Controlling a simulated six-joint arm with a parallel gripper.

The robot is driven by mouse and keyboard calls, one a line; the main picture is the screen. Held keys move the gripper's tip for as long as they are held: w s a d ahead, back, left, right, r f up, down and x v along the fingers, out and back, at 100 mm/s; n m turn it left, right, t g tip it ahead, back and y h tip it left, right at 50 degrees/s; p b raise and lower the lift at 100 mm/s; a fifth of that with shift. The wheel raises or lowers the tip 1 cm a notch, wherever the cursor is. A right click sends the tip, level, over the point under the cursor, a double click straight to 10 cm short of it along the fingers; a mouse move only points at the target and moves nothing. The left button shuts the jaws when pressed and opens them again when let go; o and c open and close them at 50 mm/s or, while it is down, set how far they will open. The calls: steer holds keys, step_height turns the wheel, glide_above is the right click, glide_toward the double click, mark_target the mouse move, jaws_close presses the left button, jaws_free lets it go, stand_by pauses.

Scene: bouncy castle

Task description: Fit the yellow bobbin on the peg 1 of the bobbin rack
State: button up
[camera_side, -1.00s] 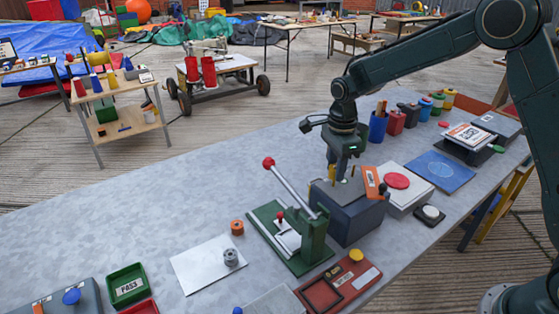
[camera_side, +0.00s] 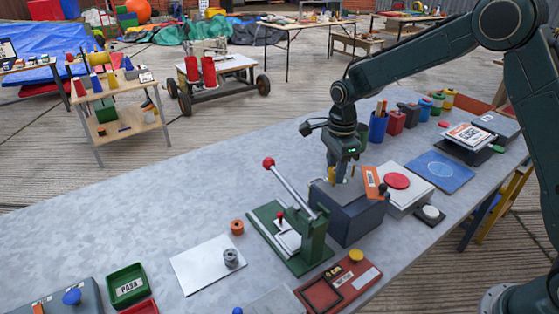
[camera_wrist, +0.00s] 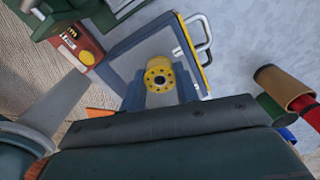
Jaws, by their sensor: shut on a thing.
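The yellow bobbin (camera_wrist: 159,75) shows end-on in the wrist view, with a dark centre hole and small holes around it. My gripper (camera_wrist: 160,82) has a finger on each side of it and is shut on it. In the side view my gripper (camera_side: 343,178) points down over a dark blue-grey box (camera_side: 352,215) with an orange label plate. The bobbin is mostly hidden there by the fingers. I cannot clearly tell the bobbin rack or its peg 1; no peg is plainly visible under the bobbin.
A green lever press (camera_side: 295,240) with a red knob stands left of the box. A white box with a red button (camera_side: 397,181) stands close on the right. A silver plate (camera_side: 205,265), a grey part and an orange ring (camera_side: 237,227) lie left.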

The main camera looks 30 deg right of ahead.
steer(key=shift+f, duration=1.05)
stand_by(1.9)
steer(key=o, duration=1.5)
steer(key=shift+r, duration=0.15)
steer(key=shift+r, duration=4.25)
steer(key=shift+s+r, duration=0.1)
